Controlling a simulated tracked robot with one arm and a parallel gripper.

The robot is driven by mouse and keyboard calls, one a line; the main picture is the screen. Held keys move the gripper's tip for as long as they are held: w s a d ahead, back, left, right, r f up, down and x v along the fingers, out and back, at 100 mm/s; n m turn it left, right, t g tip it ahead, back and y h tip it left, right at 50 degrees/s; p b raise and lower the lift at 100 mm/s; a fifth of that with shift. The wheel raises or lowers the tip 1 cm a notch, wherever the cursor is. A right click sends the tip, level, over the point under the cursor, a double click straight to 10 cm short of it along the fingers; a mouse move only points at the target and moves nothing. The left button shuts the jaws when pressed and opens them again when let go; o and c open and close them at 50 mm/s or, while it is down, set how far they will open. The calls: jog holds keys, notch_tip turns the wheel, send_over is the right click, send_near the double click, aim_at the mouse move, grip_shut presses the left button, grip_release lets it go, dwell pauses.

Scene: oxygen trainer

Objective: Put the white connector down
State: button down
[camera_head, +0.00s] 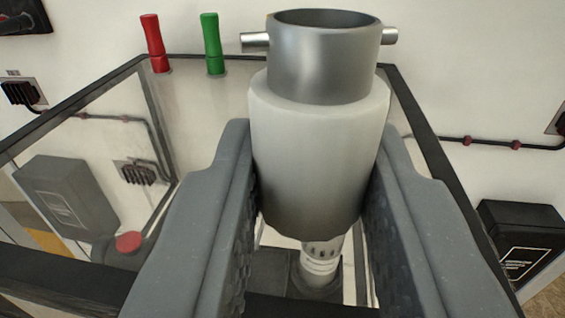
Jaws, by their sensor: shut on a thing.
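The white connector (318,150) is in the middle of the view, upright. It has a white body with a grey metal collar (325,65) on top and a short pin on each side of the collar. My gripper (308,200) is shut on the white body, one grey finger on each side. The connector's lower end hides part of what is below. A pale ribbed fitting (320,262) on a dark base shows beneath it; I cannot tell whether the two touch.
A dark-framed clear panel (80,100) surrounds the area. A red handle (154,42) and a green handle (213,42) stand at the back left. Dark boxes (68,195) and (522,240) are at left and right. A black cable (490,143) runs along the right wall.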

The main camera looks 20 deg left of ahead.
aim_at(296, 272)
jog(key=shift+w+a+f, duration=0.2)
jog(key=shift+w+a, duration=0.2)
jog(key=shift+w, duration=0.2)
jog(key=shift+f+p, duration=0.4)
jog(key=shift+f, duration=1.25)
jog(key=shift+f, duration=0.2)
jog(key=c, duration=1.2)
grip_release()
jog(key=shift+o, duration=0.2)
jog(key=shift+s+r, duration=0.1)
jog(key=shift+r, duration=0.1)
jog(key=b+v, duration=0.1)
jog(key=v, duration=1.1)
jog(key=shift+b, duration=0.4)
